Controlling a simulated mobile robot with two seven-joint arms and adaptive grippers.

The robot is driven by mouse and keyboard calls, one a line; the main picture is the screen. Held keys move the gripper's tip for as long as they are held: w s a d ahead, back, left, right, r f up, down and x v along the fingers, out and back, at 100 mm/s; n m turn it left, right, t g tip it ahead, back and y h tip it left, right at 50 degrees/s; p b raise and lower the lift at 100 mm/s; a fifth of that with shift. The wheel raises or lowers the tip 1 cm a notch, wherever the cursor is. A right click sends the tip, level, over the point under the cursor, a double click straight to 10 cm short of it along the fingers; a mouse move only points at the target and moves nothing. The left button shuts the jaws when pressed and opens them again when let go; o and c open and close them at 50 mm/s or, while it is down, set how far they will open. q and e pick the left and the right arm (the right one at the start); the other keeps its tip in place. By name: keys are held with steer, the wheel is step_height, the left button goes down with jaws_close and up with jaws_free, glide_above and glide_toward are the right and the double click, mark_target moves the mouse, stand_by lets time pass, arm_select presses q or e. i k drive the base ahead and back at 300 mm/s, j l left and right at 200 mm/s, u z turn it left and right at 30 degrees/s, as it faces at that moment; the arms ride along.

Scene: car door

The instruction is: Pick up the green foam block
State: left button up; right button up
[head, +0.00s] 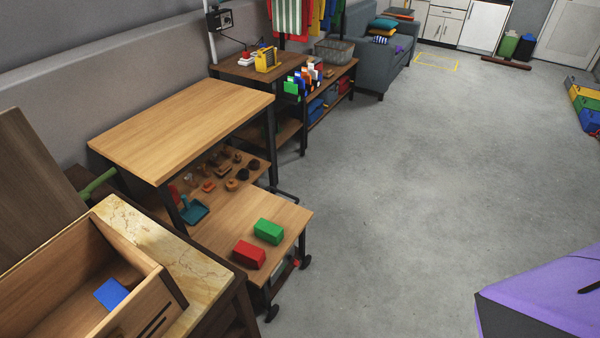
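The green foam block (268,231) lies on a low wooden cart top (290,216). A red block (249,254) lies on the same top, a little nearer and to the left, apart from the green one. Nothing touches or covers the green block. Neither of my grippers shows in the head view.
A marble-topped cabinet with an open drawer (60,300) holding a blue block (111,293) stands at the near left. A higher wooden table (185,125) stands behind the cart. A purple-topped object (545,295) is at the lower right. The grey floor (430,170) between is clear.

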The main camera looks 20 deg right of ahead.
mark_target(269, 231)
steer(key=i+l+u, duration=0.15)
steer(key=u, duration=0.25)
steer(key=i+l+u, duration=0.1)
steer(key=u, duration=0.3)
steer(key=l+u, duration=0.45)
steer(key=i+l+u, duration=0.1)
steer(key=l+u, duration=0.15)
steer(key=l, duration=0.25)
steer(key=l+u, duration=0.2)
steer(key=l, duration=0.3)
steer(key=l+u, duration=0.1)
steer(key=l, duration=1.55)
